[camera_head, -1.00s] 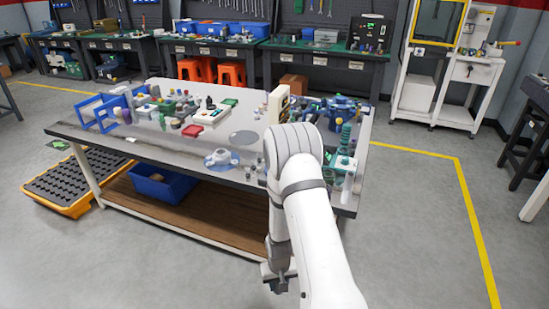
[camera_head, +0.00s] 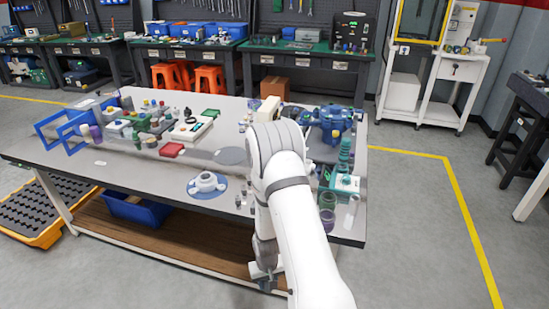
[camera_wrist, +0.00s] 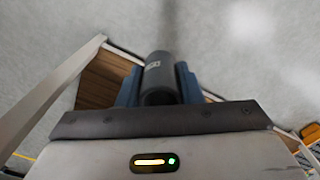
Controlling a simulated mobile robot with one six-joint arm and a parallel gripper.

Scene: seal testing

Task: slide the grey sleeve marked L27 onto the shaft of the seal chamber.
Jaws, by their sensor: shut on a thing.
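A dark grey sleeve (camera_wrist: 160,76) with a small, blurred light mark shows in the wrist view. My gripper (camera_wrist: 159,84) is shut on it, with a blue finger on each side. In the head view my gripper (camera_head: 264,278) hangs low at the near side of the table, beside its front edge; the sleeve is too small to make out there. A white, round, flanged part (camera_head: 206,183) sits on a blue disc near the table's front edge. A blue machine (camera_head: 333,118) stands at the table's back right. I cannot tell which is the seal chamber; no shaft shows clearly.
A blue bin (camera_head: 138,210) sits on the lower shelf. Open floor lies right of the table.

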